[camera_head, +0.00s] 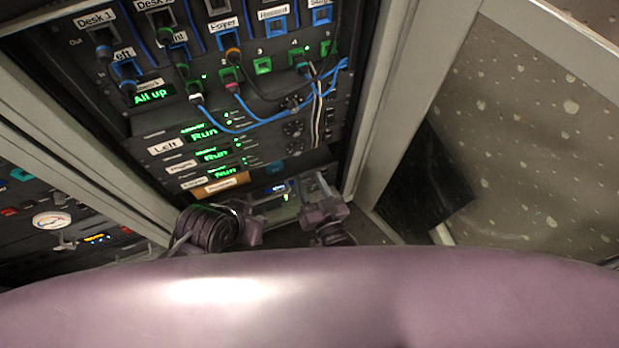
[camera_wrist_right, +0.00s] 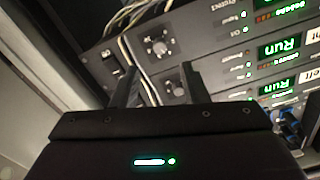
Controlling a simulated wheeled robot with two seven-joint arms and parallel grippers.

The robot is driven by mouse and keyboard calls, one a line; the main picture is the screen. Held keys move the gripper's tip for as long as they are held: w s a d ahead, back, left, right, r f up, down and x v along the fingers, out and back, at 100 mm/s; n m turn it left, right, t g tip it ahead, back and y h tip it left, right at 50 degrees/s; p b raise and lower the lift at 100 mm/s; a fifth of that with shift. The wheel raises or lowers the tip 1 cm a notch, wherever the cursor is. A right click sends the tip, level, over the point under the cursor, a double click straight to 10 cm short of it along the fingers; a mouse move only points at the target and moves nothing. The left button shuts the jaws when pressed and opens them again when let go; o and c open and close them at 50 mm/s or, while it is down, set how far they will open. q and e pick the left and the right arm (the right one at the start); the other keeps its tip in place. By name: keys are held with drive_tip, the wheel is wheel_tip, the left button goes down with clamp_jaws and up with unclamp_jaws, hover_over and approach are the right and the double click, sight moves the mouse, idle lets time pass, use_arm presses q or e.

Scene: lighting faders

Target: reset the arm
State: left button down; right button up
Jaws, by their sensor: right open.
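My right gripper (camera_head: 284,198) is low in front of the rack in the head view, with its two fingers apart and pointing up toward the rack. In the right wrist view the open jaws (camera_wrist_right: 158,84) have nothing between them that I can see held. They are over the dark rack panel (camera_wrist_right: 218,50), near two round knobs. I cannot tell whether a fingertip touches the panel. My left gripper is not in view.
The rack (camera_head: 290,85) holds labelled sockets, blue cables (camera_head: 262,127) and green displays reading Run (camera_head: 206,134). Pale frame posts (camera_head: 385,110) stand beside it. A speckled grey surface (camera_head: 535,140) is at the right.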

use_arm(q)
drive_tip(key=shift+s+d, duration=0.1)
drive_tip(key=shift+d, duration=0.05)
